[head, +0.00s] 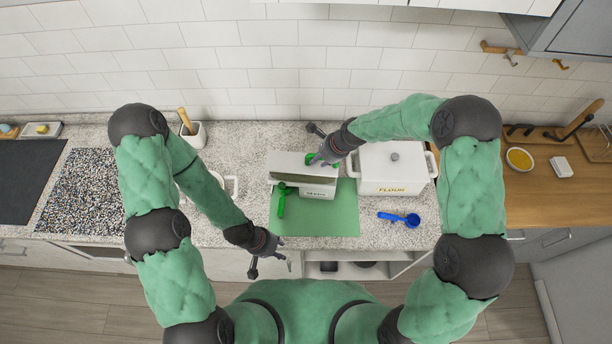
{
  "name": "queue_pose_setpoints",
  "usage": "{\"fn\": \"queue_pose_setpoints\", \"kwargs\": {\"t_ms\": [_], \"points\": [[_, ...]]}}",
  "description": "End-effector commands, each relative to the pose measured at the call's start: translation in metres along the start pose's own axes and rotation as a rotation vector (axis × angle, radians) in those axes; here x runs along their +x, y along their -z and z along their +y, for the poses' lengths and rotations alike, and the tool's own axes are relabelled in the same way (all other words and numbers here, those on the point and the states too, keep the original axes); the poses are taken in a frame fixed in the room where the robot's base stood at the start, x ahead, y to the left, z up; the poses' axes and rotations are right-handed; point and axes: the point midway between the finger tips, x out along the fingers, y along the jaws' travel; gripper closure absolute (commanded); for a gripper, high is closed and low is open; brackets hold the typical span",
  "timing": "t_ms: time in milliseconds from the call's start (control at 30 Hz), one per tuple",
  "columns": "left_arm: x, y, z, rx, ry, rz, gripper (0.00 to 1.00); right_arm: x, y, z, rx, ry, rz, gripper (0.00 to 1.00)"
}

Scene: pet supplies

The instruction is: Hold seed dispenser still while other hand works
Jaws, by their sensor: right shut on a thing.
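The seed dispenser (303,172) is a white box with a dark slanted strip along its front and a label on its lower front. It stands upright on a green mat (335,222). My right gripper (318,150) is at its back right top edge, shut on it; the exact contact is partly hidden by the fingers. A green round part (309,158) shows beside these fingers. A green scoop (281,200) is at the dispenser's front left. My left gripper (269,262) is open and empty, in front of the counter edge and apart from the dispenser.
A white flour box (393,172) stands close on the right, with a blue scoop (400,218) in front. A white crock (194,134) with a wooden handle stands at the back left. A yellow-filled bowl (519,158) is on the wooden counter. The mat's front right is clear.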

Motion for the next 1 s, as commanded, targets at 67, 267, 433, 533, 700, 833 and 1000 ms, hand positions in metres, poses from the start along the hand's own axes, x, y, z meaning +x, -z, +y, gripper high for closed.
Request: {"fn": "queue_pose_setpoints", "kwargs": {"t_ms": [67,267,433,533,700,833,1000], "points": [[0.001,0.000,0.000,0.000,0.000,0.000,0.60,0.007,0.003,0.012,0.003,-0.025,0.003,1.00],[0.001,0.000,0.000,0.001,0.000,0.000,0.74,0.007,0.003,0.012,0.003,-0.027,0.003,1.00],[-0.003,0.009,0.000,0.083,-0.009,0.024,1.00,0.007,0.003,0.013,0.003,-0.028,0.003,1.00],[-0.009,0.021,0.001,0.223,-0.020,0.061,1.00,0.007,0.003,0.013,0.003,-0.028,0.003,1.00],[-0.026,0.048,0.003,0.574,-0.025,0.155,1.00,0.007,0.003,0.013,0.003,-0.028,0.003,1.00],[-0.041,0.069,0.004,0.856,-0.006,0.234,1.00,0.007,0.003,0.013,0.003,-0.028,0.003,1.00],[-0.062,0.092,0.005,1.221,0.048,0.330,1.00,0.007,0.003,0.013,0.003,-0.028,0.003,1.00]]}}
